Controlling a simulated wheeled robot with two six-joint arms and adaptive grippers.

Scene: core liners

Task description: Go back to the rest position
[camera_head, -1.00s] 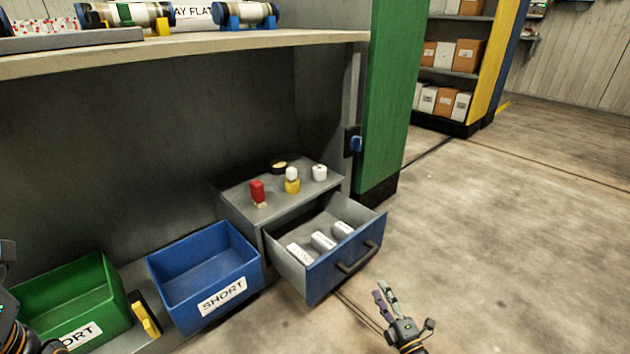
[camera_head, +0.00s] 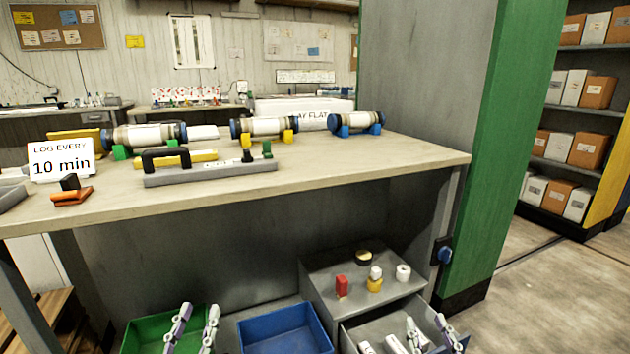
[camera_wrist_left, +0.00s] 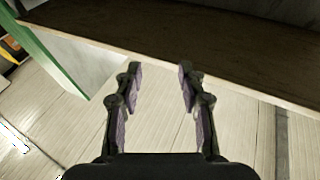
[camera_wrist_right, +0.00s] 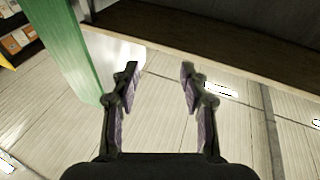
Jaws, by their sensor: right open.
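My left gripper (camera_head: 197,326) is at the bottom of the head view, in front of the green bin (camera_head: 140,333). Its fingers are apart with nothing between them, as the left wrist view (camera_wrist_left: 160,75) also shows. My right gripper (camera_head: 431,330) is at the bottom right of the head view, in front of the open drawer (camera_head: 365,325). Its fingers are apart and empty in the right wrist view (camera_wrist_right: 160,75).
The workbench (camera_head: 330,165) carries core tubes on coloured supports, a level-like tool (camera_head: 210,175) and a "10 min" sign (camera_head: 62,160). Below stand a blue bin (camera_head: 285,330) and the grey drawer unit (camera_head: 325,270) with small items on top. A green post (camera_head: 500,150) stands right.

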